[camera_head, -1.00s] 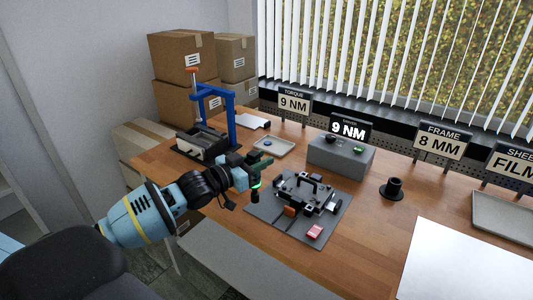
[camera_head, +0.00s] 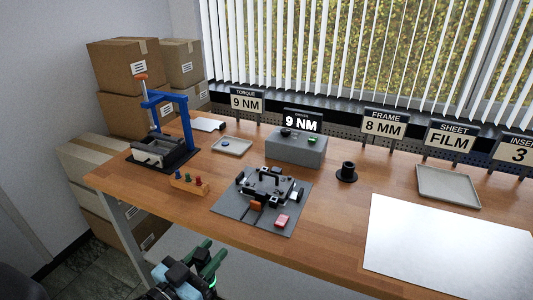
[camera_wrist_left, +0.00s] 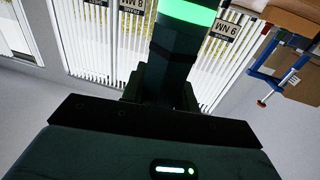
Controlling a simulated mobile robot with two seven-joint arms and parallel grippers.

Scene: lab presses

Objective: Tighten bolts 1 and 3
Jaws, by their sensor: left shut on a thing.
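A dark fixture (camera_head: 270,183) with a black handle and clamps sits on a grey mat (camera_head: 232,208) in mid-table. Its bolts are too small to tell apart or number. My left gripper (camera_head: 205,262) is at the bottom of the head view, in front of the table edge and well apart from the fixture. It is shut on a dark driver (camera_wrist_left: 165,60) with a glowing green ring, seen close up in the left wrist view. The driver's tip is out of that view. A driver display (camera_head: 302,121) reads 9 NM. My right gripper is not in view.
A torque sign (camera_head: 246,101) reads 9 NM.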

